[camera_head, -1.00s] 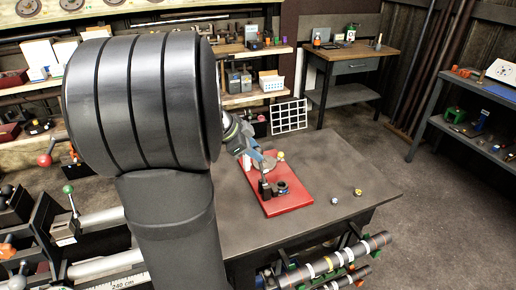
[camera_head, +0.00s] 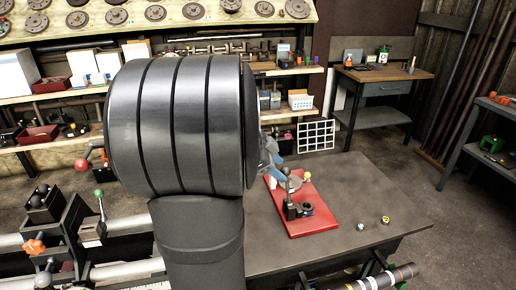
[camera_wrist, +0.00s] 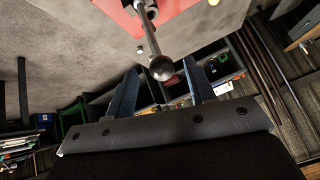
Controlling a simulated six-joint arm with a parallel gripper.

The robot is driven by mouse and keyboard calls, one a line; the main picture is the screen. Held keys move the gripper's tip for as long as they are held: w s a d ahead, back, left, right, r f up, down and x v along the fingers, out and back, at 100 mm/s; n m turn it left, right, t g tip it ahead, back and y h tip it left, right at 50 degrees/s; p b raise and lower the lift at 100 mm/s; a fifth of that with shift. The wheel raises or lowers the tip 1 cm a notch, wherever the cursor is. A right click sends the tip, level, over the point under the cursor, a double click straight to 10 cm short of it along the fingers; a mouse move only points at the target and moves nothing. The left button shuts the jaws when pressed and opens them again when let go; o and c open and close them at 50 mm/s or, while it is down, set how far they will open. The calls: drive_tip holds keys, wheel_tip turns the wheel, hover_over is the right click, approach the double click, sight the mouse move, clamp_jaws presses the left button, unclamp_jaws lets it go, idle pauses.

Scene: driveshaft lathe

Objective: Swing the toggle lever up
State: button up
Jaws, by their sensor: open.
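The lever's knob (camera_head: 286,171) shows above the dark clamp body. My gripper (camera_wrist: 160,64) is open, its two blue fingers apart, with the knob between the fingertips in the picture. I cannot tell whether either finger touches it. In the head view my gripper is partly hidden behind my arm, close beside the lever.
A yellow knob (camera_head: 308,176) stands at the plate's far right corner. Two small parts, one silver (camera_head: 360,226) and one brass (camera_head: 385,219), lie on the table at right. A white grid rack (camera_head: 317,137) stands behind the table. The table's right side is mostly clear.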

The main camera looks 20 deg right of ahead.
drive_tip(key=v, duration=1.5)
drive_tip(key=shift+a+r, duration=0.25)
drive_tip(key=x, duration=1.7)
drive_tip(key=shift+d+f, duration=0.15)
drive_tip(key=shift+d, duration=0.1)
